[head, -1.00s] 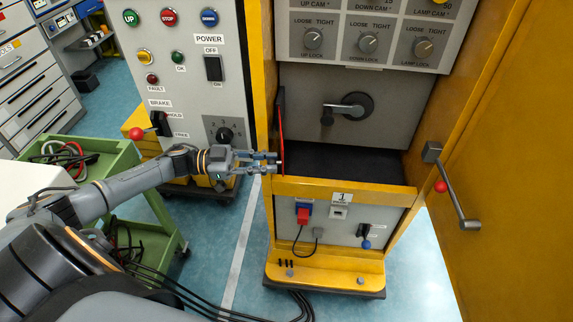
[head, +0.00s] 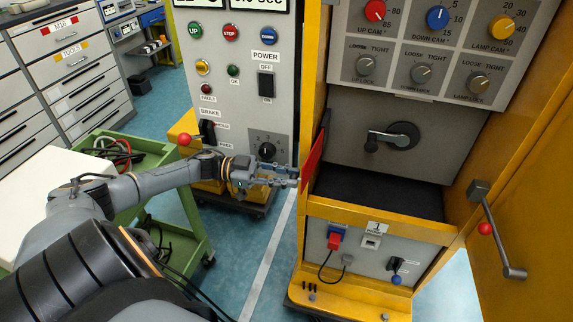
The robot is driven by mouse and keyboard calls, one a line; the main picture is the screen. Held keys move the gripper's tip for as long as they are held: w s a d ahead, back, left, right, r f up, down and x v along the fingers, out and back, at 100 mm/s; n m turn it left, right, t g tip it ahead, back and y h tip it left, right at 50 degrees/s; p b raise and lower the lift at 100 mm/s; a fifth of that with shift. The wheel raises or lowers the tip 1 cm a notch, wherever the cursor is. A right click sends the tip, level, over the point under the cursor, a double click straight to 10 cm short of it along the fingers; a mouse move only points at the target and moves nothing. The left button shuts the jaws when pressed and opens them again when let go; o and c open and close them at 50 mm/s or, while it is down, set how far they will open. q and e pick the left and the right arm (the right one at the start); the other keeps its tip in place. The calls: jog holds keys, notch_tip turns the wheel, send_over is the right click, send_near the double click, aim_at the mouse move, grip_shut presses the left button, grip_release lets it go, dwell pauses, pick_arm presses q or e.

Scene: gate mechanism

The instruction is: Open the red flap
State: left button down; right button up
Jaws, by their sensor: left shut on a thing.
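The red flap (head: 312,162) is at the left side of the yellow cabinet's opening in the head view. It is seen at a slant, with a narrow strip of its red face showing. My left gripper (head: 287,175) reaches in from the left. Its fingers are shut on the flap's near edge, at the lower part. The exact contact between the fingertips is too small to make out. My right gripper is out of view.
The cabinet opening has a dark floor (head: 380,190) and a black crank handle (head: 392,137) on its back wall. A yellow door (head: 535,170) with a red-knobbed lever (head: 486,228) stands at the right. A green cart (head: 165,235) is by my left arm.

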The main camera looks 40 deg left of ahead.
pick_arm(q)
jog(key=c, duration=1.3)
grip_release()
jog(key=shift+w+a+r+t, duration=0.25)
jog(key=shift+w+a+t, duration=0.05)
jog(key=shift+w, duration=0.15)
jog(key=shift+o, duration=0.6)
jog(key=shift+w+f, duration=0.15)
jog(key=shift+f, duration=0.05)
jog(key=shift+s+d, duration=0.1)
jog(key=shift+s, duration=0.1)
jog(key=v, duration=1.2)
jog(key=shift+r, duration=0.15)
jog(key=shift+w, duration=0.1)
